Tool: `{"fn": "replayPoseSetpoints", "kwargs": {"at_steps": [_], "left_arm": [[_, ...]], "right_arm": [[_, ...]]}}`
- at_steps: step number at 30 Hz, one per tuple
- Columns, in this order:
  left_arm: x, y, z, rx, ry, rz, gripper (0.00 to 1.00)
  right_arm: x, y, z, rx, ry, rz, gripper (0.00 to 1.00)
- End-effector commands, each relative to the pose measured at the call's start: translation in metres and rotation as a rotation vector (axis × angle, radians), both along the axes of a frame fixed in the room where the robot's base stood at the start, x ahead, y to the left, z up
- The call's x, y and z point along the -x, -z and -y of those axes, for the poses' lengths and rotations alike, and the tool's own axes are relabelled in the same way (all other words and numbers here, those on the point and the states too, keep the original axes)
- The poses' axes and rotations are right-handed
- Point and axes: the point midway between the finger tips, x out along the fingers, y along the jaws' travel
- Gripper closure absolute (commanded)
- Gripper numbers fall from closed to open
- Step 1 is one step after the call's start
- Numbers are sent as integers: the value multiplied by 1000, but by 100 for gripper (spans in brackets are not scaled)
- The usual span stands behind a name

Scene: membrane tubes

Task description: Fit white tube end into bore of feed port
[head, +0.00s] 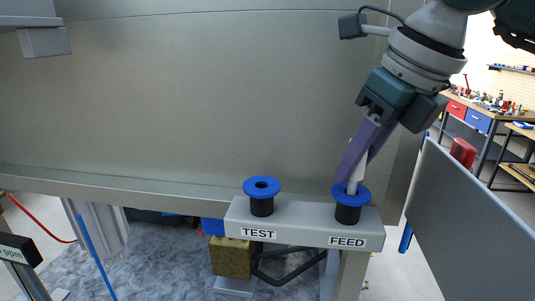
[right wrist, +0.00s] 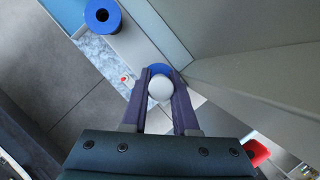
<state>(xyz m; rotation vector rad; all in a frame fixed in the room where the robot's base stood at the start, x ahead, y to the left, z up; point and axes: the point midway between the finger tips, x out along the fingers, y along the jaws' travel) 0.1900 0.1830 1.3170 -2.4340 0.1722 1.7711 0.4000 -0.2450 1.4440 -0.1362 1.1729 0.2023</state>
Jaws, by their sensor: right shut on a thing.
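My right gripper (head: 356,170) comes down from the upper right in the head view. Its purple fingers are shut on the white tube (head: 357,157). The feed port (head: 348,214), a black body with a blue collar, stands on the grey ledge above the FEED label. The tube's lower end is at the middle of the blue collar. I cannot tell how deep it sits in the bore, which the tube hides. In the right wrist view the white tube (right wrist: 160,88) shows round between the fingers (right wrist: 160,76), with the blue collar (right wrist: 160,69) just beyond. My left gripper is not in view.
The test port (head: 262,196), with an open bore, stands left of the feed port on the same ledge (head: 304,220). A large grey panel (head: 220,100) rises behind the ports. Another grey panel (head: 470,220) stands at the right. The space between the two ports is clear.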

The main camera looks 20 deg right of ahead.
Motion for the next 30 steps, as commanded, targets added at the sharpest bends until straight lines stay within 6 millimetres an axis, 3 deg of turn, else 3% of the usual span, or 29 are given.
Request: {"fn": "replayPoseSetpoints", "kwargs": {"at_steps": [11, 12, 20, 30], "left_arm": [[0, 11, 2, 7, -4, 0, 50], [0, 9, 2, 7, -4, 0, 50], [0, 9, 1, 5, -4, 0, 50], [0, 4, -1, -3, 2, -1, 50]], "right_arm": [[0, 10, 0, 0, 0, 1, 100], [0, 8, 0, 0, 0, 1, 68], [0, 8, 0, 0, 0, 0, 39], [2, 1, 1, 0, 0, 1, 37]]}}
